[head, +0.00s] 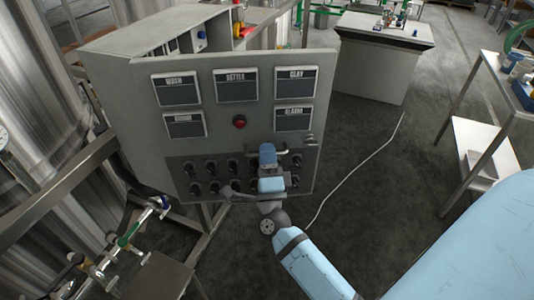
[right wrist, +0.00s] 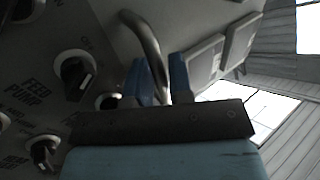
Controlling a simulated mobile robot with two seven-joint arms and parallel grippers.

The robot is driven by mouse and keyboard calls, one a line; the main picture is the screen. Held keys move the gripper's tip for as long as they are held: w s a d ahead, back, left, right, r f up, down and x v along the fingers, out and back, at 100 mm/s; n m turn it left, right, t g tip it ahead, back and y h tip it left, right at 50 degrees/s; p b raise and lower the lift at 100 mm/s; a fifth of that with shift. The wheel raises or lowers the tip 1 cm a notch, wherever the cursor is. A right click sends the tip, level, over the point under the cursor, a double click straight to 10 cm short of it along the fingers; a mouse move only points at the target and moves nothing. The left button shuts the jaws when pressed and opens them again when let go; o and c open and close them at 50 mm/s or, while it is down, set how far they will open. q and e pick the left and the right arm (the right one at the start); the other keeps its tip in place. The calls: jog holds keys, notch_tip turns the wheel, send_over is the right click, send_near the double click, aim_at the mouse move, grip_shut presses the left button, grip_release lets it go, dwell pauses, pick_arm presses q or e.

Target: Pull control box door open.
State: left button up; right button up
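The control box (head: 105,42) stands at the left in the head view. My right gripper (head: 268,150) is at the door's lower right. In the right wrist view the curved metal door handle (right wrist: 147,42) passes between the blue fingertips (right wrist: 161,82), which look closed around it. The exact contact is partly hidden by the gripper body. My left gripper is not in view.
Steel tanks (head: 60,120) and pipes with a green valve (head: 128,235) stand at the left. A grey cabinet (head: 370,75) is behind, and a metal table (head: 500,85) at the right. A white cable (head: 352,172) lies on otherwise clear dark floor right of the door.

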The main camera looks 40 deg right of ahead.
jog(key=b+v, duration=0.1)
jog(key=v, duration=0.6)
jog(key=shift+s, duration=0.25)
jog(key=shift+a, duration=0.15)
